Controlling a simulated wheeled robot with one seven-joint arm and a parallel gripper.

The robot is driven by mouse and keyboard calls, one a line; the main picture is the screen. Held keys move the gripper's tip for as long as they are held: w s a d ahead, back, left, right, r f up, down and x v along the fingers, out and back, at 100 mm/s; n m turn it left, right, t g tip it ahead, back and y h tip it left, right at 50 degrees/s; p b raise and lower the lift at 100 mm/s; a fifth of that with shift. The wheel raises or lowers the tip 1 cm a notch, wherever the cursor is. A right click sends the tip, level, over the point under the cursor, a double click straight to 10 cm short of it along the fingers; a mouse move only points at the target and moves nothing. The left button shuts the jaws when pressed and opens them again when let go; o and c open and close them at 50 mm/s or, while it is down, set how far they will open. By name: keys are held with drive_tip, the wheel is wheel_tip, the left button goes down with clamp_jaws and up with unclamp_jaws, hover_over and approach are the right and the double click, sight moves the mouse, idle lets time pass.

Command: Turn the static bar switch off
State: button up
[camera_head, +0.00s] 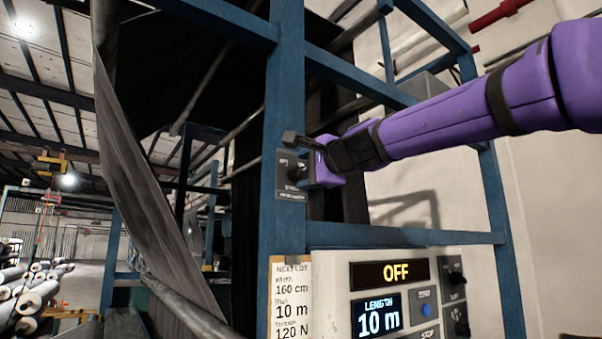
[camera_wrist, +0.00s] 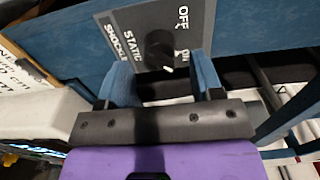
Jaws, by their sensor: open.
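The static bar switch (camera_wrist: 160,50) is a round black knob on a dark plate marked STATIC, OFF and ON. In the wrist view its white mark points down and slightly right, on the ON side. In the head view the switch plate (camera_head: 291,193) sits on a blue upright, with the knob partly visible. My gripper (camera_wrist: 162,78) is open, its two blue-padded fingers spread left and right just below the knob in the wrist view. It also shows in the head view (camera_head: 307,148), close in front of the plate. Whether a finger touches the knob I cannot tell.
Below right is a control panel (camera_head: 340,300) with an OFF display (camera_head: 395,272), a 10 m length screen (camera_head: 379,314) and more knobs. A paper tag (camera_head: 291,300) hangs on the upright. Grey web (camera_head: 150,190) runs at left; rolls (camera_head: 35,290) lie beyond.

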drive_tip(key=shift+x, duration=1.3)
drive_tip(key=c, duration=0.9)
